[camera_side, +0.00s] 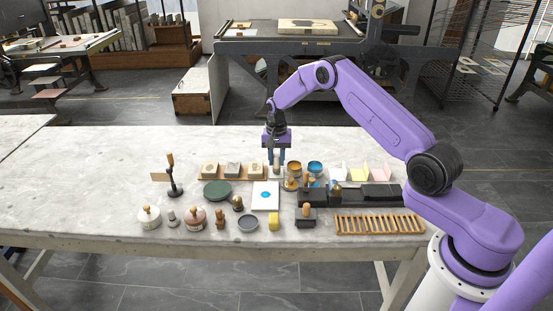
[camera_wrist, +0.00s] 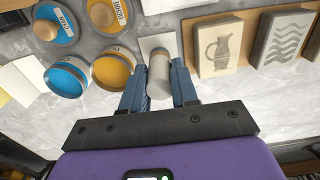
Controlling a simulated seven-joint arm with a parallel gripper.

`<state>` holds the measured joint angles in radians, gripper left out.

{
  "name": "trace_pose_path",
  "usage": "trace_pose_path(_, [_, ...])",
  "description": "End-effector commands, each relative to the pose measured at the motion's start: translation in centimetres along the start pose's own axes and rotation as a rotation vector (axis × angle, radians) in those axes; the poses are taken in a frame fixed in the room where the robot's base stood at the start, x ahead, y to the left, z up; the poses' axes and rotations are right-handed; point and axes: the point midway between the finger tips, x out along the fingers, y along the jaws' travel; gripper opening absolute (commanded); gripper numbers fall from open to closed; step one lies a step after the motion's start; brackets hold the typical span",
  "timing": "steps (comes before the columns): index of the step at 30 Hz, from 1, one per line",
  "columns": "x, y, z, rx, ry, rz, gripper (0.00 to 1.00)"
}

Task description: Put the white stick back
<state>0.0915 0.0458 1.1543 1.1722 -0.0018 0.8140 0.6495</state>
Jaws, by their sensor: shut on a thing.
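The white stick (camera_wrist: 159,75) is a short, pale grey-white cylinder between the two blue fingers of my gripper (camera_wrist: 158,88) in the wrist view. My gripper (camera_side: 276,157) is shut on it, low over the back of the marble table in the side view. A small white square (camera_wrist: 152,42) lies on the table just past the stick's far end in the wrist view. I cannot tell whether the stick touches that square. The stick is small and partly hidden by the fingers in the side view.
Carved blocks on a wooden board (camera_side: 219,177) stand left of my gripper. Open ochre (camera_side: 293,170) and blue (camera_side: 315,169) tins stand close on its right. A white sheet with a blue dot (camera_side: 265,202) lies in front. The table's far left is clear.

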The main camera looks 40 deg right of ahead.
Motion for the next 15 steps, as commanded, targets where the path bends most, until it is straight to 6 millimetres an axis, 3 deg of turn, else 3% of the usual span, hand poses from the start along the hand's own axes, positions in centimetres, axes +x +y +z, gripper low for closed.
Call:
trace_pose_path(12, [0.55,-0.01,-0.01,0.000,0.001,-0.001,0.04])
trace_pose_path(13, [0.50,-0.02,-0.02,0.000,0.001,-0.001,0.38])
trace_pose_path(15, [0.49,-0.02,-0.01,0.000,0.001,-0.001,0.39])
